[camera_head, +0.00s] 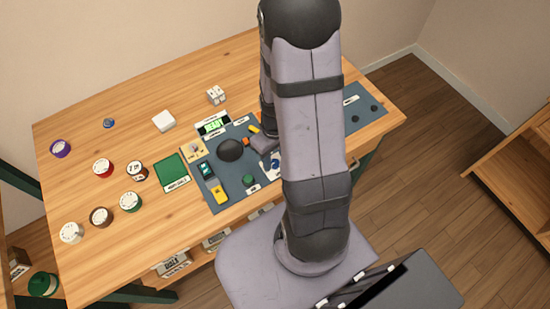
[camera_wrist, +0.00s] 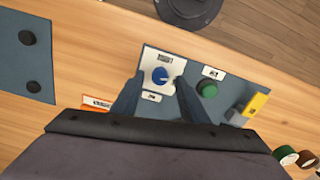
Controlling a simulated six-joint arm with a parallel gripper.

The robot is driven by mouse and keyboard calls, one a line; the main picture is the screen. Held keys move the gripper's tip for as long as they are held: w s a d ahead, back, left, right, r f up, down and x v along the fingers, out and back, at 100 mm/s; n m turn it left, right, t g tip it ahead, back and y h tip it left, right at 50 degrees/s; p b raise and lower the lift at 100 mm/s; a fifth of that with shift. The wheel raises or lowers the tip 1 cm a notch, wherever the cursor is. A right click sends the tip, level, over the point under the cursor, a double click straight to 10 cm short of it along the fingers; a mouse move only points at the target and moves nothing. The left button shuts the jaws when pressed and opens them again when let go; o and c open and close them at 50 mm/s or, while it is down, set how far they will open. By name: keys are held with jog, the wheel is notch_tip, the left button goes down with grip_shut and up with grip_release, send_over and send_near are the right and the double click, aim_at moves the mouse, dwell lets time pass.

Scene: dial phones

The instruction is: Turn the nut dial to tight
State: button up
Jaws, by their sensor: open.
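A blue dial (camera_wrist: 160,76) sits on a white plate (camera_wrist: 151,88) with small labels I cannot read, so I cannot confirm it is the nut dial. My open gripper (camera_wrist: 158,84) has one dark finger on each side of the dial in the wrist view. I cannot tell whether the fingers touch it. In the head view, the blue dial (camera_head: 275,163) shows beside my arm, and part of my gripper (camera_head: 264,146) is over the panel, largely hidden by the arm.
A green knob (camera_wrist: 207,89) and a grey and yellow part (camera_wrist: 249,108) are right of the dial in the wrist view. A separate blue-grey panel (camera_wrist: 24,70) with dark knobs lies left.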

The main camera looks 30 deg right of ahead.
aim_at(275, 162)
jog(key=shift+f, duration=0.9)
grip_shut()
jog(key=shift+m, duration=0.8)
grip_release()
jog(key=shift+r, duration=0.1)
jog(key=shift+r, duration=3.55)
